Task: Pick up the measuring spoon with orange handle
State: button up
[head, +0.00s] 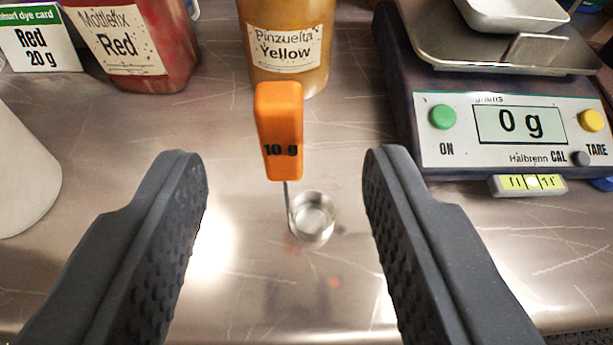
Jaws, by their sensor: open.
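The measuring spoon has an orange handle (280,132) marked "10 g", a thin metal stem and a small round metal cup (312,218). It is on the steel counter, with the handle toward the yellow jar and the cup nearer to me. My gripper (286,165) is open and empty. Its two dark, ridged fingers stand to the left and right of the spoon, with clear space on both sides. Neither finger touches it in this view.
A yellow "Pinzuelta" jar (287,50) stands close behind the handle. A red "Mottlefix" jar (135,45) and a dye card (40,40) are at back left. A scale (510,125) reading 0 g is at right. A white rounded object (22,175) is at left.

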aim_at(281, 135)
jog(key=x, duration=0.3)
jog(key=shift+w+f, duration=0.2)
jog(key=shift+w, duration=0.05)
jog(key=shift+f+b+x, duration=0.1)
jog(key=shift+b+x, duration=0.4)
jog(key=shift+x, duration=0.85)
jog(key=shift+f+b+x, duration=0.15)
jog(key=shift+b+x, duration=0.3)
jog(key=shift+x, duration=0.85)
jog(key=shift+s+a, duration=0.1)
grip_shut()
